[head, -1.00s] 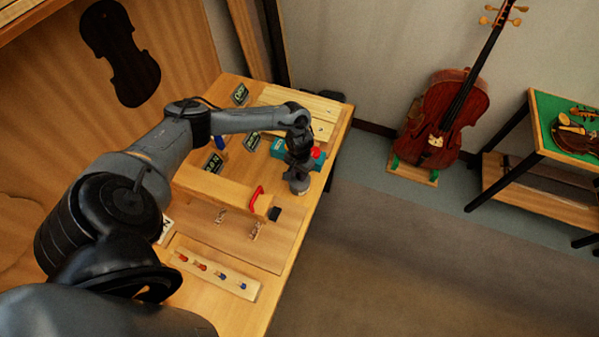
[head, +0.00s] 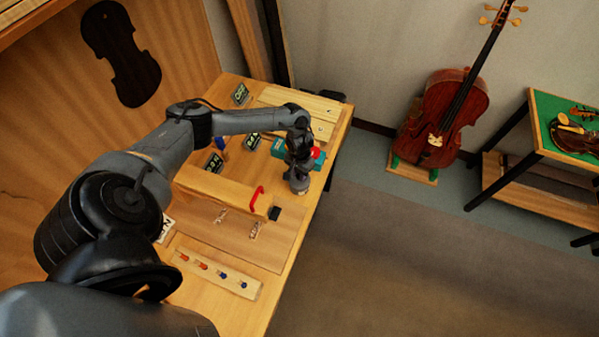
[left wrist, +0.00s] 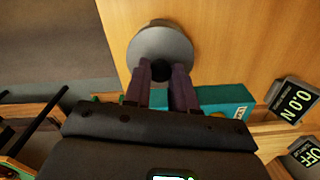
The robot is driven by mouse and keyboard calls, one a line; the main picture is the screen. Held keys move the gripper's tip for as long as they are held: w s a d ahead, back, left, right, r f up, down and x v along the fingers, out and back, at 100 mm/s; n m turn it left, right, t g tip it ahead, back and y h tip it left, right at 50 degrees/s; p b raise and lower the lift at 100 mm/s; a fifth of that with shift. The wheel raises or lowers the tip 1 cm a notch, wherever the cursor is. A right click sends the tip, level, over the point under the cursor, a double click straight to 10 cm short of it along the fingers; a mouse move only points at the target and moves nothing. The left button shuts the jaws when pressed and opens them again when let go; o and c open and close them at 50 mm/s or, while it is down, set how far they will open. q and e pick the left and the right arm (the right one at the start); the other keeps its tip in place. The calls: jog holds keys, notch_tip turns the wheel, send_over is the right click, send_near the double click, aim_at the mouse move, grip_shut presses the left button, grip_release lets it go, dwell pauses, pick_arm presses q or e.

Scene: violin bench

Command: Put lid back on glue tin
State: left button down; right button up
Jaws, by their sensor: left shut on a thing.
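My left gripper (head: 298,165) points down over the right edge of the bench. In the left wrist view its two fingers (left wrist: 168,82) are closed on the black knob (left wrist: 161,70) of a round grey lid (left wrist: 150,45). In the head view a short grey round body (head: 299,184) shows right below the gripper. It appears to be the lid, the glue tin or both; I cannot tell them apart. The tin is not clearly visible in the left wrist view, so I cannot tell whether the lid touches it. My right gripper is not in view.
A teal box (head: 280,148) with a red button (head: 315,153) stands close behind the gripper. A wooden block with a red handle (head: 257,196) lies to the left. A pale strip with coloured pegs (head: 215,266) is at the front. Small dark signs (head: 213,163) stand farther left.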

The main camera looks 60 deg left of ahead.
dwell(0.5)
pick_arm(q)
jog(key=shift+p, duration=0.45)
dwell(0.5)
jog(key=c, duration=0.8)
grip_release()
jog(key=shift+c, duration=0.2)
jog(key=o, duration=0.5)
jog(key=shift+r+p, duration=1.25)
jog(key=shift+p, duration=0.25)
jog(key=shift+r+p, duration=2.2)
jog(key=shift+p, duration=0.55)
